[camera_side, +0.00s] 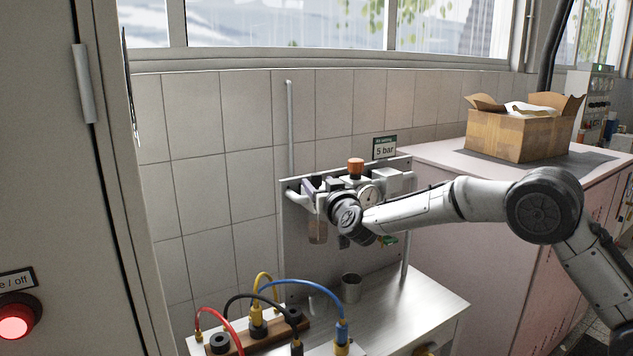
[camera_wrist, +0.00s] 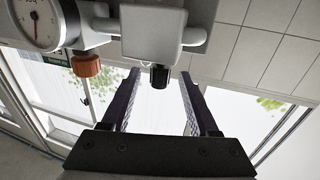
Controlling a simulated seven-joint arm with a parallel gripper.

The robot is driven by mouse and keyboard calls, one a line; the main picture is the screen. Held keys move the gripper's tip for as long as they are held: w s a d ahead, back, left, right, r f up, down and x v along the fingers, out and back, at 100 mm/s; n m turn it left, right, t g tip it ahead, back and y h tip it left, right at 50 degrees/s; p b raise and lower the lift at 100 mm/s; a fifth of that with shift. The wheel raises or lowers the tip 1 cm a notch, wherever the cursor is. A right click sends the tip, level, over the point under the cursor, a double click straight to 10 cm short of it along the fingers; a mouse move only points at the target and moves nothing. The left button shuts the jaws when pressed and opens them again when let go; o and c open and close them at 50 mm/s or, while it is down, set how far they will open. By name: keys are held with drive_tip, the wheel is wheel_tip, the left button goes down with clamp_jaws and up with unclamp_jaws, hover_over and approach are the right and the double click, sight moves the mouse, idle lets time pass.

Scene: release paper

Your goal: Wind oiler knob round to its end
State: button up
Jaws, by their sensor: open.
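In the wrist view, which looks upside down, a small black knob (camera_wrist: 159,77) sticks out of a pale grey block (camera_wrist: 155,30), likely the oiler. My gripper (camera_wrist: 159,84) is open, its two dark fingers on either side of the knob near their tips. Clear gaps show on both sides, so neither finger appears to touch it. In the side view my gripper (camera_side: 319,185) is at the left part of the air unit on the panel, above a clear bowl (camera_side: 318,231). The knob is hidden there.
An orange knob (camera_side: 355,167) and a round gauge (camera_side: 369,194) sit close to the right of my gripper. A "5 bar" sign (camera_side: 384,148) is above. A metal cup (camera_side: 351,287) and coloured cables (camera_side: 318,290) are on the bench below.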

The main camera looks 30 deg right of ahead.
drive_tip(key=shift+x, duration=1.35)
clamp_jaws()
